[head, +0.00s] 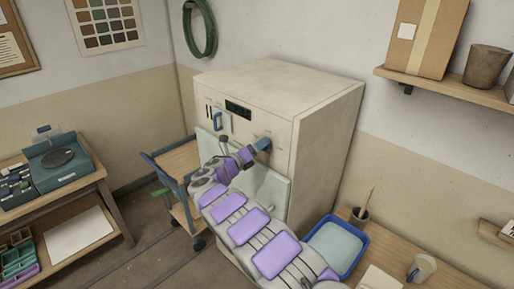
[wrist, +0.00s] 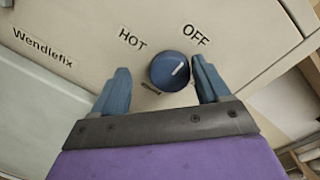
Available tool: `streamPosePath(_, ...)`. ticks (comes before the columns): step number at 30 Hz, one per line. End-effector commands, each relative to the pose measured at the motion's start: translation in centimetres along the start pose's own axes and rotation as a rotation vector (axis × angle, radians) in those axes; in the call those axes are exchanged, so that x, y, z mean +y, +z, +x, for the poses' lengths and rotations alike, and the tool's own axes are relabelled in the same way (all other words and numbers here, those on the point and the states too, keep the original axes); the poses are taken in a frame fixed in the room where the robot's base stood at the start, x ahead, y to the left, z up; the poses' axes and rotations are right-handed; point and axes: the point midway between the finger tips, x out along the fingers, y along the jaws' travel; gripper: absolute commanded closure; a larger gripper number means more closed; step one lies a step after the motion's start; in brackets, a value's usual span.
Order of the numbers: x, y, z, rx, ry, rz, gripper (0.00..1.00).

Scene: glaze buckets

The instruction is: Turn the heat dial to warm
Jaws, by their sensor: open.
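The heat dial (wrist: 169,71) is a round dark blue knob with a white pointer line. The line points up and right, roughly toward the printed OFF. HOT is printed up and left of the dial; a small label below it is partly covered and unreadable. My gripper (wrist: 161,70) is open, with one blue finger on each side of the dial. The right finger is close to the knob and the left one stands farther off; I cannot tell whether either touches. In the head view my gripper (head: 262,146) is at the front of the cream cabinet (head: 325,115), hiding the dial.
The cabinet front also has a dark display (head: 238,110) and a blue handle (head: 225,122). A cart (head: 178,160) stands to its left. A blue tray (head: 336,245) lies on the table at right, beside my arm. A wall shelf (head: 445,88) is above it.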

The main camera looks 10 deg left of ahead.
Motion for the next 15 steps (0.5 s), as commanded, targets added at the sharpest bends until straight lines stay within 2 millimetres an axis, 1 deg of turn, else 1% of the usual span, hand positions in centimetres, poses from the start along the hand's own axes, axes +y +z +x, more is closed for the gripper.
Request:
streamPosePath(3, -0.43, -0.2, 0.49, 0.002, -0.001, 0.003, 0.24)
streamPosePath(8, -0.66, -0.28, 0.6, 0.002, -0.001, 0.004, 0.24)
streamPosePath(11, -0.46, -0.2, 0.49, 0.002, -0.001, 0.003, 0.32)
streamPosePath(15, -0.05, 0.02, 0.22, 0.001, -0.001, 0.001, 0.45)
